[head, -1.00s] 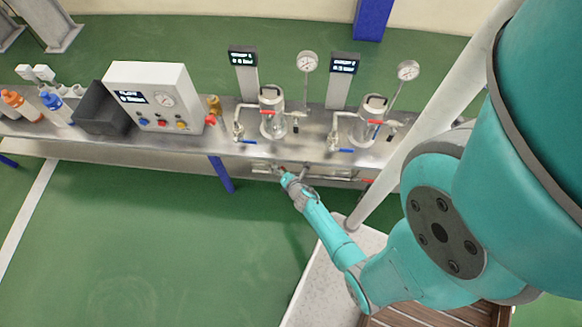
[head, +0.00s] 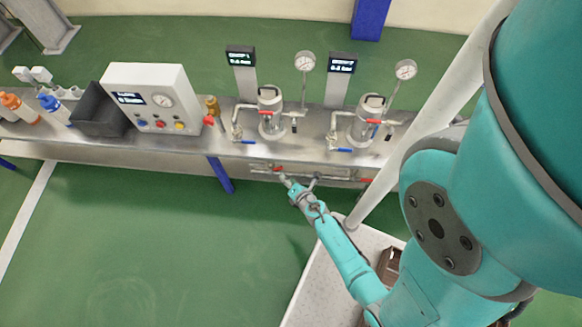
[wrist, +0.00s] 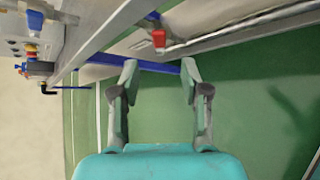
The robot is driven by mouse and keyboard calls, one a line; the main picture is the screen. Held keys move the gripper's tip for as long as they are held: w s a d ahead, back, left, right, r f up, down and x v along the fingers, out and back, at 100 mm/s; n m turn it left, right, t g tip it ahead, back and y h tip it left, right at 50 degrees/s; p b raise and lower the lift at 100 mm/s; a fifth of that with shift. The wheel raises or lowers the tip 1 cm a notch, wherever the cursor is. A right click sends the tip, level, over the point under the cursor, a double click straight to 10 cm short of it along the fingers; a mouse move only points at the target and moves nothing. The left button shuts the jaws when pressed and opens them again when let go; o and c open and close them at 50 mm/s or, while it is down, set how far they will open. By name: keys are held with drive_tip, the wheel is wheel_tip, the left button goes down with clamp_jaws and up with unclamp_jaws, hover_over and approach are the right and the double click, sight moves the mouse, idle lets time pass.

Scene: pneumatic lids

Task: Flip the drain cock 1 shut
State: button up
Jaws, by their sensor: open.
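Two small red handles sit on pipework under the bench's front edge in the head view, a left one (head: 278,169) and a right one (head: 367,180). The left one, likely drain cock 1, stands under the left vessel; no label is readable. A red handle (wrist: 159,39) also shows in the wrist view, beyond and between my fingertips, with a gap to them. My gripper (wrist: 160,68) is open and empty. In the head view my gripper (head: 284,179) is just below the left red handle, small and partly blurred.
The steel bench (head: 180,143) has a blue leg (head: 221,175). On it stand a left vessel (head: 270,115) and a right vessel (head: 367,119) with red and blue valve levers, gauges, and a control box (head: 150,97). The green floor (head: 150,240) in front is clear.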

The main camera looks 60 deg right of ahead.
drive_tip(key=shift+v, duration=0.95)
